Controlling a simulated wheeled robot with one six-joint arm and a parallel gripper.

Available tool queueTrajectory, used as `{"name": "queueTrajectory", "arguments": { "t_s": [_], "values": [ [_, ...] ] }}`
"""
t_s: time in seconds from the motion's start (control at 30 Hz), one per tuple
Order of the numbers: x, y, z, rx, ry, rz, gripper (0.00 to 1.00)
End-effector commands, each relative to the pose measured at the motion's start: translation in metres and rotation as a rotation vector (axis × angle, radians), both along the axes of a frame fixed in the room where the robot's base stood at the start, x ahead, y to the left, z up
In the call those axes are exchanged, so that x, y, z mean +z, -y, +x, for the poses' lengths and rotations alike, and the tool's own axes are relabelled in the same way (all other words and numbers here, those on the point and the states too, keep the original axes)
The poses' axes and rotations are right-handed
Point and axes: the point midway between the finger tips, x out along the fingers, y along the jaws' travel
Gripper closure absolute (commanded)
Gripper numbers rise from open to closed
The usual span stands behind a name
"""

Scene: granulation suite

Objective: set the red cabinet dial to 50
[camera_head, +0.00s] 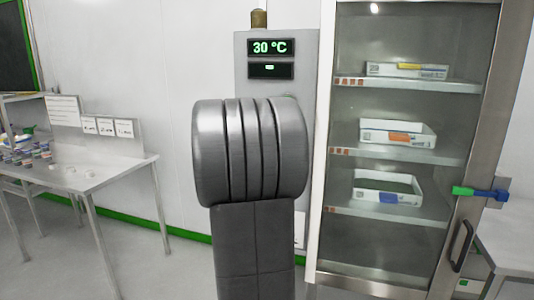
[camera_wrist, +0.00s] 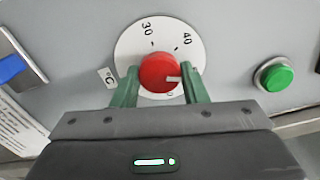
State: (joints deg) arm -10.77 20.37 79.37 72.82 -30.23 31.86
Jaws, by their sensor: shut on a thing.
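The red dial (camera_wrist: 159,72) sits on a round white scale plate (camera_wrist: 128,45) on a grey panel. The numbers 30 and 40 show along the plate's upper part; another number below the dial is mostly hidden. The dial's white mark points right and slightly down, past the 40. My gripper (camera_wrist: 159,82) has its green fingers on either side of the dial and is shut on it. In the head view, my arm hides the dial and gripper. The grey control cabinet (camera_head: 243,75) has a green display (camera_head: 270,47) reading 30 °C.
A green button (camera_wrist: 274,75) is right of the dial, and a blue item (camera_wrist: 14,70) is at the left. A glass-door cabinet (camera_head: 325,150) with trays stands right of the control cabinet. A metal table (camera_head: 95,172) stands at the left; floor shows between.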

Motion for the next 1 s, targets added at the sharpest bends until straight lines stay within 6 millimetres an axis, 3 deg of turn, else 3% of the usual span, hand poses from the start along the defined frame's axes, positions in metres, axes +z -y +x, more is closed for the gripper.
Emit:
{"name": "queueTrajectory", "arguments": {
  "t_s": [0.33,0.87,0.9,1.0],
  "values": [
    [-0.0021,0.0004,-0.0001,-0.002,0.04,0.127,0.83],
    [-0.0018,0.0003,-0.0001,-0.001,0.045,0.147,0.83],
    [-0.0018,0.0003,-0.0001,-0.001,0.045,0.147,0.55],
    [-0.0016,0.0003,-0.0001,-0.001,0.045,0.146,0.39]
  ]
}}
